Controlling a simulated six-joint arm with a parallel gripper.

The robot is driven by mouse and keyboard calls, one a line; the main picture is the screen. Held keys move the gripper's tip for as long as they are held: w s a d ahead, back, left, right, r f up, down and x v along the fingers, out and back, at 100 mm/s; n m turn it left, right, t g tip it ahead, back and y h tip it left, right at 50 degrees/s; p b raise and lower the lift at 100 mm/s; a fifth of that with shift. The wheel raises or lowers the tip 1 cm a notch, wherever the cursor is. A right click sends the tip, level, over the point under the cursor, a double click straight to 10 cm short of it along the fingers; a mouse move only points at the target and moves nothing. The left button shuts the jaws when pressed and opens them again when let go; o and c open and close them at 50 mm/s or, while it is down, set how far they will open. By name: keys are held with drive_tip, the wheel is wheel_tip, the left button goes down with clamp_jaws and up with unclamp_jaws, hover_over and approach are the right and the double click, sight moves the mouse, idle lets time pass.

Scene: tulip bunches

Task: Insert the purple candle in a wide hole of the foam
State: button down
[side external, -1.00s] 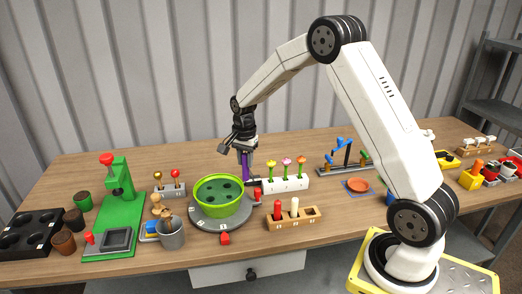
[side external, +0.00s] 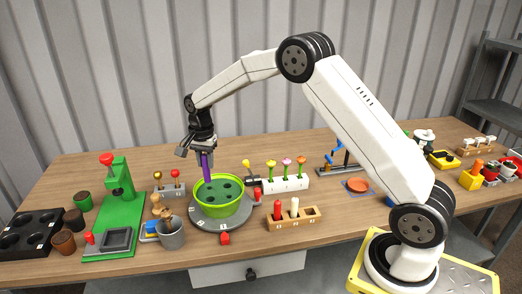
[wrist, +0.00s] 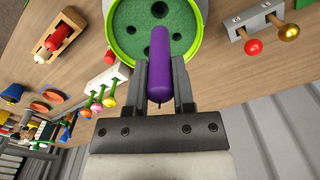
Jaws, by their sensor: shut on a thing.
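My gripper (side external: 203,155) is shut on the purple candle (side external: 207,170), which points downward over the back left part of the green bowl. In the wrist view the candle (wrist: 160,62) lies between the two fingers (wrist: 160,80), its free end reaching over the foam. The green foam (side external: 223,192) fills the lime green bowl (side external: 216,208) and has several dark holes (wrist: 176,36), wide and narrow. In the side view I cannot tell how far the candle's lower end is above the foam; the bowl's rim partly hides it.
The bowl stands on a grey turntable (side external: 205,224) with red knobs. A white rack with flowers (side external: 285,185) is close on the right. A wooden rack with red and cream pegs (side external: 293,216) stands in front right. A grey cup (side external: 171,237) and a green press (side external: 120,205) are on the left.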

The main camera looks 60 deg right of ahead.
sight(208, 181)
drive_tip(key=shift+f, duration=0.15)
drive_tip(key=shift+f, duration=2.75)
drive_tip(key=shift+f, duration=2.3)
idle(0.3)
drive_tip(key=shift+c, duration=1.9)
unclamp_jaws()
drive_tip(key=shift+r, duration=3.9)
